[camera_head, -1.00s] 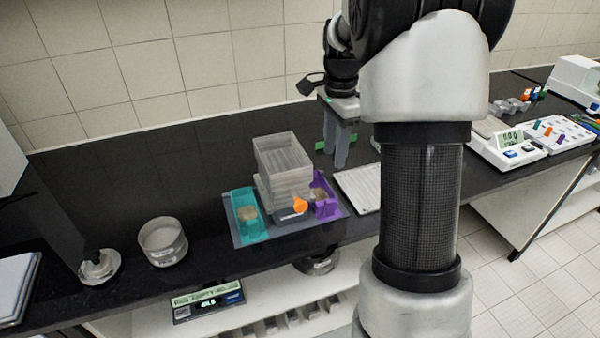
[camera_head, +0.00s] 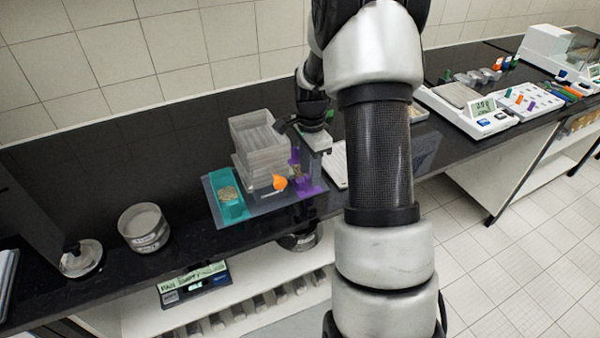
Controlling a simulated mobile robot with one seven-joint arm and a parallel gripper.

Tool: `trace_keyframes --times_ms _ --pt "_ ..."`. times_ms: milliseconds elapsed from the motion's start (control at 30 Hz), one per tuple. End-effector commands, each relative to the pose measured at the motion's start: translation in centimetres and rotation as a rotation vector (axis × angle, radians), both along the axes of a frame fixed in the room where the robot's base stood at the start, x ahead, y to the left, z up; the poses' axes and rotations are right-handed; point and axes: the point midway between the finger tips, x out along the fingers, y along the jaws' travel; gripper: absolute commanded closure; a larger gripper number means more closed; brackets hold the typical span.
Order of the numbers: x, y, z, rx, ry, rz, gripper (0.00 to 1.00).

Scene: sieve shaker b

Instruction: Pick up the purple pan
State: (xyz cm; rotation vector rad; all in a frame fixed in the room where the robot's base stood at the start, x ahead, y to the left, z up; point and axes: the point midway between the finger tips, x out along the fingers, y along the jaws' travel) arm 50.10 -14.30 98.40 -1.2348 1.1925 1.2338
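The purple pan (camera_head: 312,189) sits on the right side of a blue-grey tray (camera_head: 262,207), to the right of the sieve stack. My gripper (camera_head: 306,172) points down right at the pan and covers part of it. Purple shows around and below the fingers. From this view I cannot tell whether the fingers touch the pan or how wide they stand.
A clear stacked sieve box (camera_head: 257,140) with an orange knob (camera_head: 279,182) stands close left of my gripper. A teal pan (camera_head: 229,194) holds brownish material. A white panel (camera_head: 337,166) lies to the right.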

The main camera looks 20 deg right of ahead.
Motion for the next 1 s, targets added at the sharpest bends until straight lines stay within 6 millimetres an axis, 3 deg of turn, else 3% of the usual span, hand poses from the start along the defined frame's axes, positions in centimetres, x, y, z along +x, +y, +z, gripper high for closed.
trace_keyframes --times_ms 200,433,467,667,1000 --pt "-0.1 0.0 -2.6 0.001 0.001 -0.001 0.63" --pt "0.0 0.0 -2.8 0.0 0.0 0.0 0.63" --pt "0.0 0.0 -2.8 0.0 0.0 0.0 0.65" --pt "0.0 0.0 -2.8 0.0 0.0 0.0 0.99" --pt "0.0 0.0 -2.5 -0.001 -0.001 0.0 1.0"
